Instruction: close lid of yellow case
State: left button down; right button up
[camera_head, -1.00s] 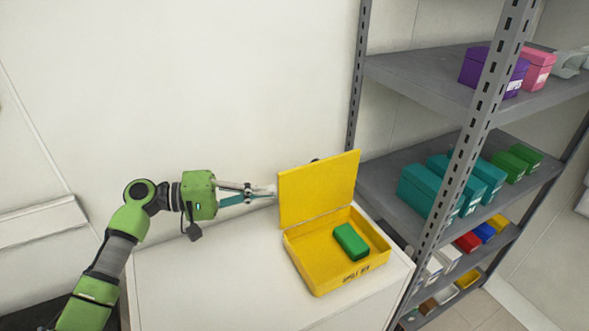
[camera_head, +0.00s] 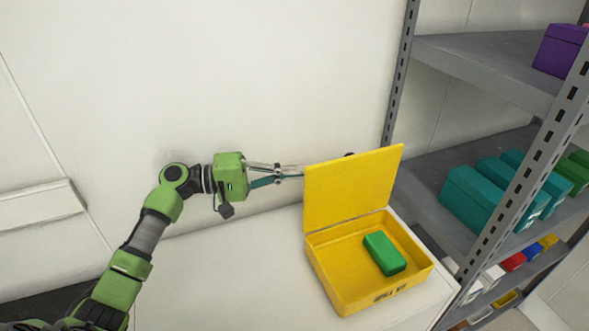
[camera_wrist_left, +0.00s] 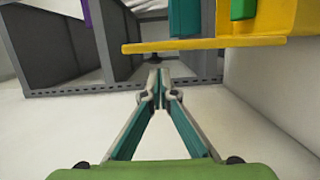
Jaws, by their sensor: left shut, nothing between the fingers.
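The yellow case (camera_head: 325,265) sits on a white surface with its lid (camera_head: 352,188) standing up, open, along the back side. A green block (camera_head: 384,253) lies inside the case. My left gripper (camera_head: 300,171) is shut and empty, with its tips at the left edge of the raised lid. The lid may hide the very ends, and I cannot tell whether they touch it. In the left wrist view, the closed fingertips (camera_wrist_left: 160,96) point toward the yellow lid edge (camera_wrist_left: 200,44). My right gripper does not show.
A grey metal shelf (camera_head: 480,62) with teal boxes (camera_head: 470,200) and a purple box (camera_head: 560,50) stands right of the case. The white surface (camera_head: 220,275) left of the case is clear.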

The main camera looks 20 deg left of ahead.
aim_at(326, 170)
pick_arm(q)
jog(key=p+x, duration=0.2)
jog(key=x, duration=0.4)
jog(key=shift+r, duration=0.1)
jog(key=shift+w+d, duration=0.3)
jog(key=shift+d, duration=0.25)
